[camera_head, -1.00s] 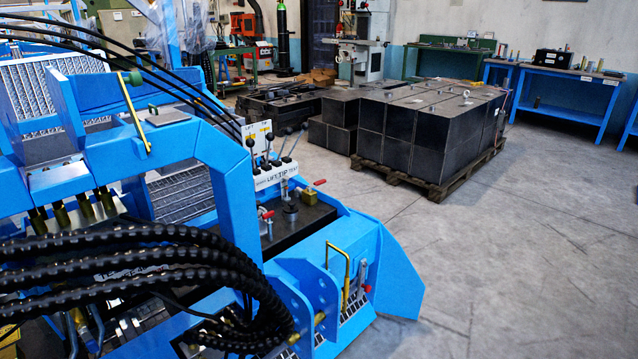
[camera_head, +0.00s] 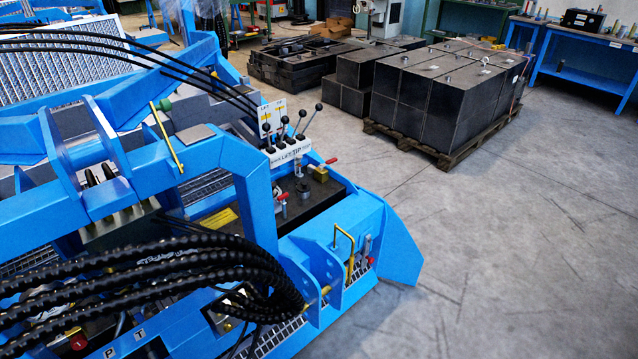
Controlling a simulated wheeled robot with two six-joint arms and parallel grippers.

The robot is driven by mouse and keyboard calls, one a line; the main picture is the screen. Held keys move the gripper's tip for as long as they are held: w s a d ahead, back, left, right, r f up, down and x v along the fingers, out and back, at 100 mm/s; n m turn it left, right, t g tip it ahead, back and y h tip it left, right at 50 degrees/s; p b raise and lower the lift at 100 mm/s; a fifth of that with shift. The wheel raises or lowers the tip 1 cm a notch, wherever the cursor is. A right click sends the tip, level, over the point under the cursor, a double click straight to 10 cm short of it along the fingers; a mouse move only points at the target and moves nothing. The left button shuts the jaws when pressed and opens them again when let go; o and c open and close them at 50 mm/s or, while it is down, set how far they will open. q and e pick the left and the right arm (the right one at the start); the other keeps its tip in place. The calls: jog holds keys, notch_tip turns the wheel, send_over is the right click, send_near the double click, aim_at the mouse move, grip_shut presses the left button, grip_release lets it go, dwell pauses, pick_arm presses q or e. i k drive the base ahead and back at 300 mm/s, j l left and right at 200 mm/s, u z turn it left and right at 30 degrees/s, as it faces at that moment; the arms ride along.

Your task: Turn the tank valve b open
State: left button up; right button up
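A small valve with a red handle and a brass body (camera_head: 319,174) sits at the far edge of the black tank top (camera_head: 325,205) on the blue machine. Another small fitting with a red handle (camera_head: 279,194) stands at the tank's left side. I cannot read which of them is tank valve b, or tell whether either is open. A lever with a red end (camera_head: 367,246) is on the machine's right side. Neither of my grippers is in view.
Black-knobbed control levers (camera_head: 297,128) rise behind the tank. Thick black hoses (camera_head: 150,265) and a blue frame arm (camera_head: 245,170) lie in front and left. Black blocks on a pallet (camera_head: 460,158) stand beyond. The grey floor (camera_head: 530,260) at right is clear.

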aim_at(334, 160)
jog(key=i+l+z, duration=1.05)
jog(key=i+z, duration=0.3)
jog(key=i+l, duration=0.15)
jog(key=i, duration=0.8)
jog(key=i+l+z, duration=0.1)
jog(key=i, duration=0.85)
